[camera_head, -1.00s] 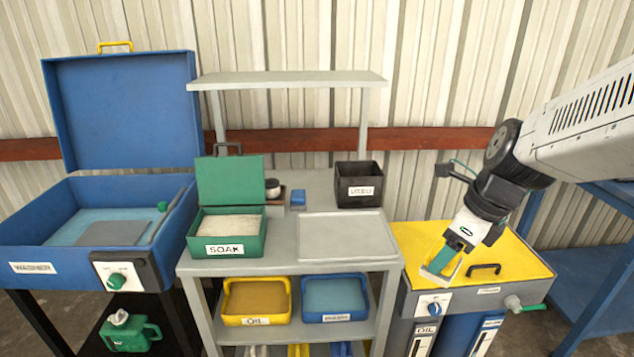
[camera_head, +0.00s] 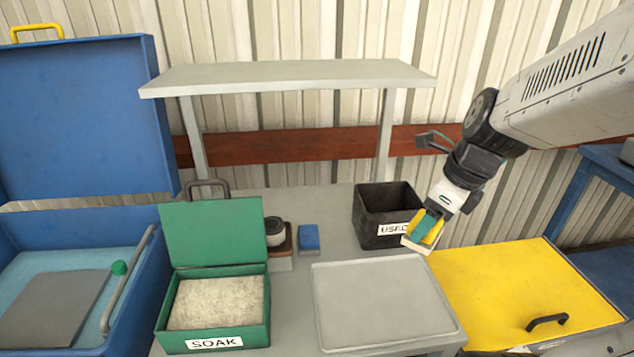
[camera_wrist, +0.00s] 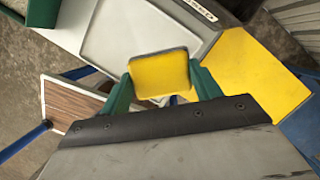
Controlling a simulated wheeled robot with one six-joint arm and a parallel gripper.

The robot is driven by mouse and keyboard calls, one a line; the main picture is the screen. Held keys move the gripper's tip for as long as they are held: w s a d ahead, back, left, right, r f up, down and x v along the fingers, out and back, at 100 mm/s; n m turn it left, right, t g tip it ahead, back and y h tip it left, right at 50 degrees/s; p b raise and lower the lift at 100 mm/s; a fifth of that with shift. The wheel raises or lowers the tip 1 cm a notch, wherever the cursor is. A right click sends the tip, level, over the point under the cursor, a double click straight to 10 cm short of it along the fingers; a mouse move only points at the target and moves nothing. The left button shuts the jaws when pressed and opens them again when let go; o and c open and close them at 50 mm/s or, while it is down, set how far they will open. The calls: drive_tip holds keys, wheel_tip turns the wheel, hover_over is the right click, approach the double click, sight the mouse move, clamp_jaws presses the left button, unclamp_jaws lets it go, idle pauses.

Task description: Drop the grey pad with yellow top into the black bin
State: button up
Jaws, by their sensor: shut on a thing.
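My gripper (camera_head: 424,230) is shut on the grey pad with yellow top. The pad (camera_wrist: 160,74) shows between the green fingers in the wrist view, with its yellow face toward the camera and a grey edge around it. In the head view the pad (camera_head: 416,243) appears as a pale edge and some yellow at the fingertips, partly covered by a finger. The black bin (camera_head: 372,222), labelled USED, stands on the grey bench. In the head view the gripper and pad overlap the bin's front right corner; their exact gap cannot be told.
A grey tray (camera_head: 385,303) lies in front of the bin. A yellow lid (camera_head: 520,290) with a black handle is at right. A green SOAK box (camera_head: 250,335), a blue block (camera_head: 309,239) and a dark round item (camera_head: 274,232) are left. A grey shelf (camera_head: 290,75) spans above the bench.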

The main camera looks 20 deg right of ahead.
drive_tip(key=w+d, duration=0.2)
drive_tip(key=w, duration=0.7)
drive_tip(key=w+d, duration=0.2)
drive_tip(key=w, duration=0.7)
drive_tip(key=shift+a+f, duration=0.2)
drive_tip(key=shift+f, duration=5.8)
drive_tip(key=shift+f, duration=0.1)
drive_tip(key=shift+f, duration=0.25)
drive_tip(key=shift+s+f, duration=0.1)
drive_tip(key=shift+s+f, duration=0.1)
drive_tip(key=shift+f, duration=0.05)
